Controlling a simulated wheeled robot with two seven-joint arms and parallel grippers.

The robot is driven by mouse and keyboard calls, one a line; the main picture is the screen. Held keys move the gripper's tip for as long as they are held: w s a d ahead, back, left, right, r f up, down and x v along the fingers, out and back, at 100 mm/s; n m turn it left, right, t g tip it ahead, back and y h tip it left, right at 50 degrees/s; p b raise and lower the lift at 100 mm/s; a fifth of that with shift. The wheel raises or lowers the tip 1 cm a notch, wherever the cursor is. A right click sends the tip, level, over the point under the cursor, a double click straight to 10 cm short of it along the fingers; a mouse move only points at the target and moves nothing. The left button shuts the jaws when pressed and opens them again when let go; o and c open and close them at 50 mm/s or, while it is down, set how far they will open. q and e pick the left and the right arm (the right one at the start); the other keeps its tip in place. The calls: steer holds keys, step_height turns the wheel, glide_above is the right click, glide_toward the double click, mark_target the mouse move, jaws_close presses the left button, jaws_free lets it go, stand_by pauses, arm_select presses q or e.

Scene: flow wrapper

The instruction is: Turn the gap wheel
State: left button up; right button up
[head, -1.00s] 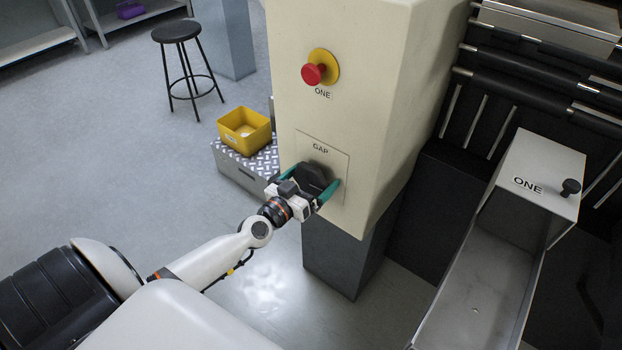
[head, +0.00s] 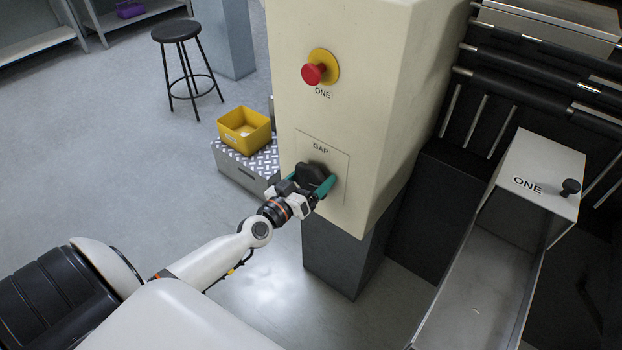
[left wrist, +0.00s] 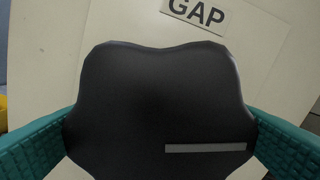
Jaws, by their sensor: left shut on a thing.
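The gap wheel (head: 314,174) is a dark lobed knob on a cream machine panel, below the label GAP. My left gripper (head: 308,186) is shut on the wheel, with its teal fingers on either side of it. In the left wrist view the wheel (left wrist: 160,105) fills the middle, with a grey bar mark at its lower right. The teal fingers touch or nearly touch its left and right edges there. The GAP label (left wrist: 197,12) looks tilted at the top. My right gripper is not in view.
A red stop button (head: 314,74) on a yellow base sits above the wheel, over the label ONE. A yellow bin (head: 244,131) rests on a tread-plate step (head: 232,166) left of the machine. A metal chute (head: 478,290) stands at right. A stool (head: 176,32) is farther back.

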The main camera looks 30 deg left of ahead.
arm_select(q)
steer(key=n, duration=0.4)
steer(key=shift+a+n, duration=0.1)
steer(key=shift+n, duration=0.2)
steer(key=n, duration=0.3)
steer(key=shift+f+n+b, duration=0.1)
steer(key=shift+n+b, duration=0.2)
steer(key=shift+b, duration=0.05)
steer(key=n, duration=0.4)
steer(key=shift+f+n+b, duration=0.15)
steer(key=shift+n+b, duration=0.15)
steer(key=shift+b, duration=0.05)
steer(key=n, duration=0.8)
steer(key=shift+f, duration=0.1)
steer(key=n, duration=0.2)
steer(key=shift+n, duration=0.4)
steer(key=n, duration=0.3)
steer(key=shift+n+p, duration=0.3)
steer(key=shift+p, duration=0.05)
steer(key=shift+f+n+p, duration=0.15)
steer(key=shift+n+p, duration=0.4)
steer(key=shift+n, duration=1.05)
steer(key=shift+d+n, duration=0.2)
steer(key=shift+n, duration=0.1)
